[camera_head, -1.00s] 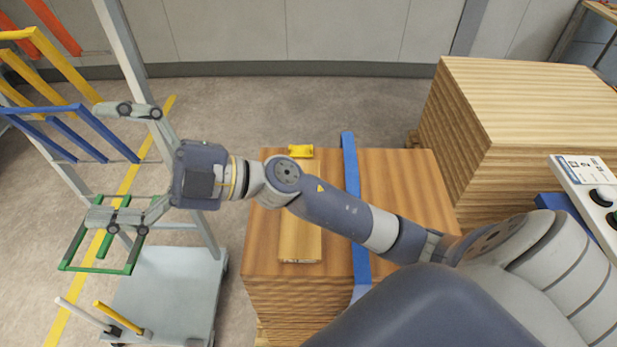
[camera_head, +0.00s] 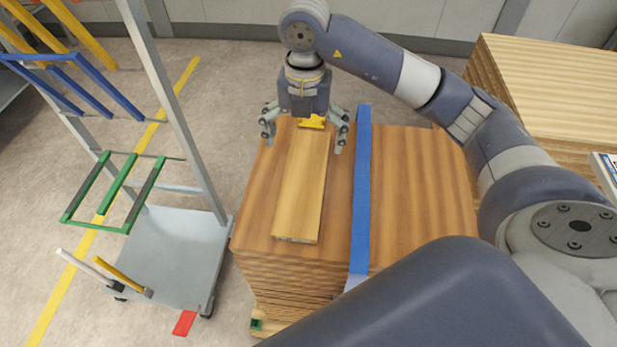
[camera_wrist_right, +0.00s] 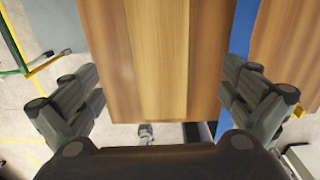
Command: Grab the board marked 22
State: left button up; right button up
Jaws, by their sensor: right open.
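A narrow, light-brown board (camera_head: 303,185) lies lengthwise on top of a stack of darker wood (camera_head: 415,190). A yellow piece (camera_head: 312,122) sits at its far end. Marks on its near end face are too small to read, so I cannot confirm the number 22. My right gripper (camera_head: 305,135) is open, pointing down at the board's far end, with one finger on each side of it. In the right wrist view the light board (camera_wrist_right: 158,60) runs up the middle, between the spread fingers and apart from both. My left gripper is not in view.
A blue strip (camera_head: 361,190) lies along the stack, right of the board. A wheeled rack (camera_head: 185,250) with green, blue and yellow frames stands at the left. A taller wood stack (camera_head: 560,80) is at the right. Floor shows between rack and stack.

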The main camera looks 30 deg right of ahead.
send_over(304, 178)
jog(key=f, duration=0.5)
jog(key=shift+w+d+f+p, duration=0.1)
jog(key=shift+w+d+p, duration=0.1)
jog(key=shift+d+p, duration=0.2)
jog(key=f, duration=0.1)
jog(key=f+p, duration=0.1)
jog(key=f, duration=0.2)
jog(key=shift+s+a+f+p, duration=0.1)
jog(key=shift+s+a+p, duration=0.1)
jog(key=shift+a+p, duration=0.15)
jog(key=shift+f, duration=0.65)
jog(key=c, duration=1.3)
